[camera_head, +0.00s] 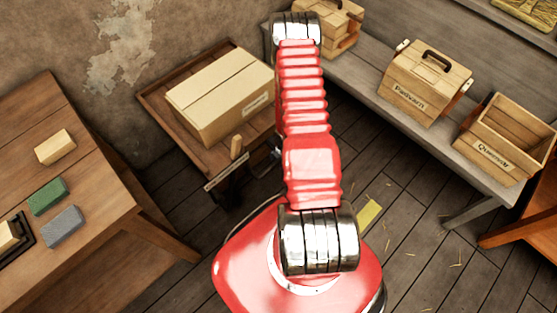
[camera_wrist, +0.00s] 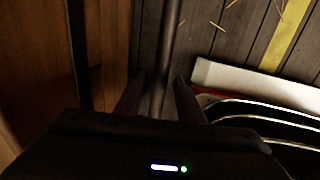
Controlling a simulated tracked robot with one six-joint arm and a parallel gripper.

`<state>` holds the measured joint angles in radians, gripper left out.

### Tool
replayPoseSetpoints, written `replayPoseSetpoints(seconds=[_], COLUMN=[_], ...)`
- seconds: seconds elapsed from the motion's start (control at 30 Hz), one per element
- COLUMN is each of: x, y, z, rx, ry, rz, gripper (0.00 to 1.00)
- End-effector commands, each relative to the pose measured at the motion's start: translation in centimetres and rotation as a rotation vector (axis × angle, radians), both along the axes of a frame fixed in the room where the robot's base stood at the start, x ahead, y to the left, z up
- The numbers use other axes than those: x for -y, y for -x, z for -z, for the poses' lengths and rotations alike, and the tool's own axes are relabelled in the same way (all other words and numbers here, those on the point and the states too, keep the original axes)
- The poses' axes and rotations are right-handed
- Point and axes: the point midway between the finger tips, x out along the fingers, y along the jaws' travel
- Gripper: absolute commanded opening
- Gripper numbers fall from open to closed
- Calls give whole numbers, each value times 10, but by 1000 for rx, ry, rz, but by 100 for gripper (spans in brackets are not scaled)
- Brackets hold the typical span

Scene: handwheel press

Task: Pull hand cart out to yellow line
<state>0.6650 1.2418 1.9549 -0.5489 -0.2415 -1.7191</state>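The hand cart (camera_head: 160,103) is a low wooden tray on dark legs by the wall, with a large cardboard box (camera_head: 220,95) on it. A small upright wooden peg (camera_head: 236,146) and a pale label strip (camera_head: 225,172) are at its near edge. My gripper (camera_wrist: 159,80) shows in the wrist view, fingers apart, with a dark bar (camera_wrist: 169,40) running between them. Gaps seem to show on both sides of the bar. The bar looks like the cart's handle, though its join is hidden. The yellow line (camera_head: 368,214) is on the floor, and also shows in the wrist view (camera_wrist: 287,35).
A workbench (camera_head: 90,210) with several blocks stands at left. A grey bench (camera_head: 380,105) with wooden boxes, including an open crate (camera_head: 505,140), runs along the right. Plank floor (camera_head: 430,240) with straw is open between them. My red arm hides part of the cart.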

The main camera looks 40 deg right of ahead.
Motion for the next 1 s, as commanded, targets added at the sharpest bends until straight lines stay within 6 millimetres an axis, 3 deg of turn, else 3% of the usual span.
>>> replayPoseSetpoints(seconds=[0.47, 1.0], x=[0, 1], y=[0, 0], z=[0, 0], rx=[0, 0], ry=[0, 1], rz=[0, 2], gripper=[1, 0])
